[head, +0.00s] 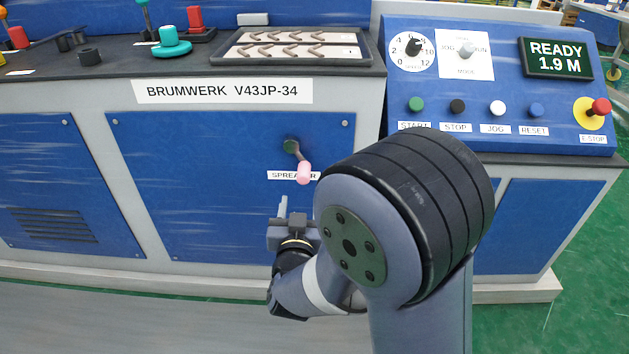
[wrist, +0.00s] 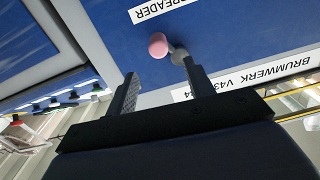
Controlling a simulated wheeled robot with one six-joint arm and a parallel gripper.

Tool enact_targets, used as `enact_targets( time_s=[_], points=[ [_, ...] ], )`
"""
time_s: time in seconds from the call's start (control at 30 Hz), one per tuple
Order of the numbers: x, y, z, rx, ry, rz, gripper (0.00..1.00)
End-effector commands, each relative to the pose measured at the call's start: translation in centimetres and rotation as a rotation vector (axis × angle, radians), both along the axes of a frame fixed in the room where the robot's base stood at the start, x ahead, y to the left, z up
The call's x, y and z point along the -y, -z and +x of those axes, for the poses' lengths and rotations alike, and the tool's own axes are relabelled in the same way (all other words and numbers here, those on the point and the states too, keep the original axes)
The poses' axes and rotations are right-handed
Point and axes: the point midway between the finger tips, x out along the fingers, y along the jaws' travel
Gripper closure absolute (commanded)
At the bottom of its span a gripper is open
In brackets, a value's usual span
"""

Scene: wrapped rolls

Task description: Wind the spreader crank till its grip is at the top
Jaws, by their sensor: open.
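The spreader crank is on the blue front panel in the head view. Its dark green hub (head: 291,145) is at the top and its pink grip (head: 303,173) hangs below and slightly right, over the SPREADER label (head: 281,175). My gripper (head: 291,207) is below the grip, apart from it, with open, empty fingers. In the wrist view, which is turned nearly upside down, the pink grip (wrist: 158,45) shows beyond the gap between the open fingertips (wrist: 160,69). The crank arm runs from it toward the right finger, which partly hides the hub end.
The BRUMWERK nameplate (head: 222,92) is above the crank, under the dark worktop (head: 200,66). A control panel (head: 500,90) with buttons and a READY display (head: 557,58) is at right. My own arm covers the panel's lower middle. The blue panel left of the crank is clear.

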Motion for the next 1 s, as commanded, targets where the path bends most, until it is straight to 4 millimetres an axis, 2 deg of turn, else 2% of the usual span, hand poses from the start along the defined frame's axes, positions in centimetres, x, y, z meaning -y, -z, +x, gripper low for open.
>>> enact_targets(
  time_s=[0.13, 0.23, 0.5, 0.7, 1.0],
  points=[
    [0.0, 0.4, 0.4, 0.016, 0.013, -0.005, 0.50],
    [0.0, 0.4, 1.6, 0.016, 0.013, -0.003, 0.50],
    [0.3, 0.5, 6.8, 0.016, 0.013, -0.003, 0.50],
    [0.3, 0.4, 9.6, 0.015, 0.011, -0.005, 0.50],
    [0.3, 0.3, 10.8, 0.014, 0.010, -0.005, 0.50]
  ],
)
